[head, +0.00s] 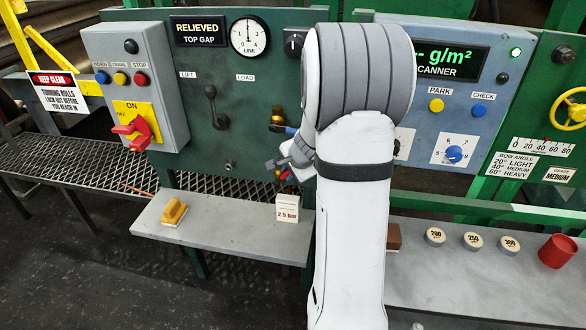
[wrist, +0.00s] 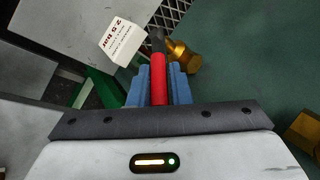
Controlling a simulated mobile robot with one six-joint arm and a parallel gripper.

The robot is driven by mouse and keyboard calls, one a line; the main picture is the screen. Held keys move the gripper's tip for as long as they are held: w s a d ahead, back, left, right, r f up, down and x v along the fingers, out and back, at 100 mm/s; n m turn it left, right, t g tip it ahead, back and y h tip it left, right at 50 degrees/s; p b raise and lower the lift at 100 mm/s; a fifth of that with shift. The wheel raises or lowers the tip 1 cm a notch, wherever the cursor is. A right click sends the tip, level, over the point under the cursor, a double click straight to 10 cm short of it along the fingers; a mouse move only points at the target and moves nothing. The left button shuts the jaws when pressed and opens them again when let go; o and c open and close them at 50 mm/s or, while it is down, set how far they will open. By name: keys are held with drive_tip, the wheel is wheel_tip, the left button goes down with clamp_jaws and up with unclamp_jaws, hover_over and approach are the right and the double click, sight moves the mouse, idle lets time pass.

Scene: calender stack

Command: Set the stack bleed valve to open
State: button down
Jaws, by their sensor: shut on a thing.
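The stack bleed valve shows in the wrist view as a brass body (wrist: 183,57) with a red-sleeved lever (wrist: 158,78). The lever runs from a dark neck beside the brass down between my fingers. My gripper (wrist: 159,88) has its blue fingers on both sides of the red sleeve and is shut on it. In the head view a little of the red lever (head: 285,175) shows low on the green panel, just left of my white arm. My arm hides most of my gripper there. I cannot read any open or shut marking on the valve.
A white block marked 2.5 bar (head: 287,209) stands on the grey shelf (head: 230,235) just below the valve, close to my gripper. A yellow-handled tool (head: 174,212) lies further left. The control box (head: 135,85) with a red switch is at upper left.

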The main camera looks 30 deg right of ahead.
drive_tip(key=shift+s+a+f, duration=0.2)
drive_tip(key=shift+a+f, duration=0.05)
drive_tip(key=shift+f, duration=0.2)
drive_tip(key=c, duration=1.8)
unclamp_jaws()
drive_tip(key=shift+o, duration=1.4)
drive_tip(key=shift+w+d, duration=0.1)
drive_tip(key=shift+w, duration=0.15)
drive_tip(key=shift+o, duration=0.7)
drive_tip(key=shift+s+d+r, duration=0.1)
drive_tip(key=shift+r, duration=0.05)
drive_tip(key=shift+r, duration=0.1)
drive_tip(key=shift+s+r, duration=0.1)
drive_tip(key=shift+r, duration=0.1)
drive_tip(key=s+b, duration=0.3)
drive_tip(key=s, duration=0.9)
drive_tip(key=shift+s+d+r, duration=0.2)
drive_tip(key=shift+s, duration=0.05)
